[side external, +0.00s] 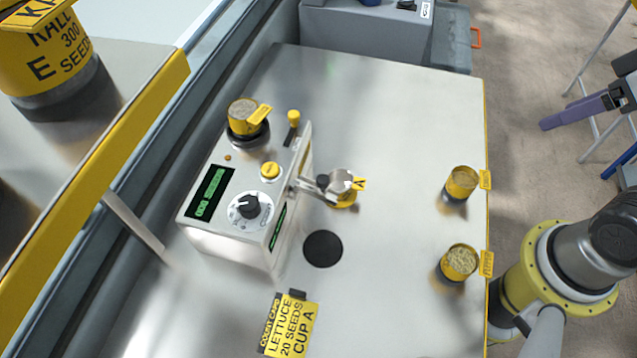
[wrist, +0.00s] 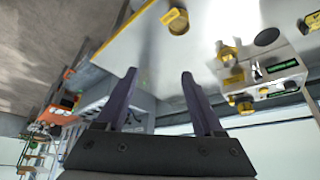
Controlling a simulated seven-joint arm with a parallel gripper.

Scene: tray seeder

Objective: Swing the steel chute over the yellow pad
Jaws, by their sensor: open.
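The steel chute (side external: 308,188) reaches out from the right side of the seeder machine, with a black knob near its outer part and a round steel piece at its end. A small yellow piece (side external: 346,203), which may be the yellow pad, shows directly under that end beside a tag marked A; I cannot tell pad from cup there. In the wrist view the same group (wrist: 228,50) is small and right of my fingers. My gripper (wrist: 160,72) is open and empty, with two purple fingers apart. In the side view it is off the table at the right, touching nothing.
The seeder machine (side external: 240,205) has a display, dial and yellow button, with a filled cup (side external: 246,118) on top. A black disc (side external: 323,249) lies in front of the chute. Two tagged cups (side external: 461,183) (side external: 458,262) stand near the right edge. The table's far right is clear.

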